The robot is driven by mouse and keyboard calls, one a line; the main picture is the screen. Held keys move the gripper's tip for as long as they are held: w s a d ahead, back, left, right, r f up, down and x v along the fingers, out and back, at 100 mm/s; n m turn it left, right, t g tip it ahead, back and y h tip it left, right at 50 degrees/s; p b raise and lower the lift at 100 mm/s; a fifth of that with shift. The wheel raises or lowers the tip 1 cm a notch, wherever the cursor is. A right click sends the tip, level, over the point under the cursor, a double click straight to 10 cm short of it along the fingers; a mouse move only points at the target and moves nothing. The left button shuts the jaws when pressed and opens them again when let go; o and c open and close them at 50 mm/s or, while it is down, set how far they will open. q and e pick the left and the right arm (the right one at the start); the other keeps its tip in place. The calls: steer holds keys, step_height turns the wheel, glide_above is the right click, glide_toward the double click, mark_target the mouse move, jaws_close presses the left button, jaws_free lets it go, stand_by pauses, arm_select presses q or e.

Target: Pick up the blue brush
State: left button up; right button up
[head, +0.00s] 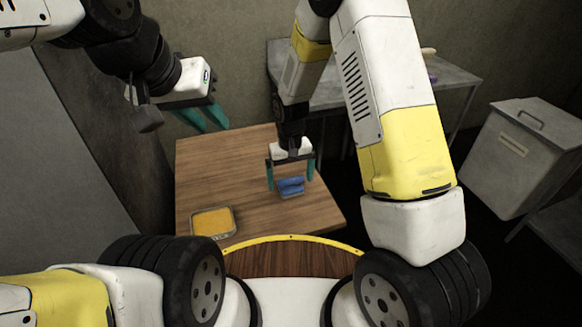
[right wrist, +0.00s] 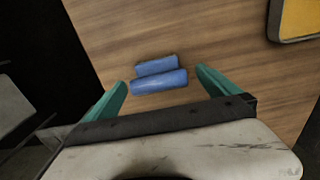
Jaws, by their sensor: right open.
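The blue brush (head: 291,186) lies on the wooden table (head: 215,165) near its right side. In the right wrist view the brush (right wrist: 158,78) shows as two blue parts side by side. My right gripper (head: 290,178) is open above the brush, its teal fingers on either side of it in the picture. In the right wrist view the brush lies between and just beyond the fingertips of this gripper (right wrist: 162,78); no contact shows. My left gripper (head: 212,122) is empty, raised above the table's far left, with its teal fingers slightly apart.
A tray with yellow-orange contents (head: 234,222) sits at the table's near left; its corner (right wrist: 272,20) shows in the right wrist view. A grey metal table (head: 455,78) stands behind, and a grey lidded bin (head: 500,150) is at right. The middle of the wooden table is clear.

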mark_target(291, 178)
step_height(291, 178, down, 4)
steer(key=shift+w+d+r, duration=0.1)
steer(key=shift+w+r, duration=0.05)
steer(key=shift+r, duration=0.05)
steer(key=c, duration=1.5)
steer(key=shift+r, duration=0.2)
steer(key=shift+r, duration=0.25)
steer(key=r, duration=0.3)
steer(key=shift+s+a, duration=0.25)
steer(key=shift+a, duration=0.1)
steer(key=s+a, duration=0.3)
steer(key=a, duration=0.1)
steer(key=s+a, duration=0.3)
steer(key=s+a+r, duration=0.1)
steer(key=s+a, duration=0.2)
steer(key=a, duration=0.1)
steer(key=shift+s+a+r, duration=0.1)
steer(key=shift+s+a, duration=0.25)
steer(key=shift+s, duration=0.05)
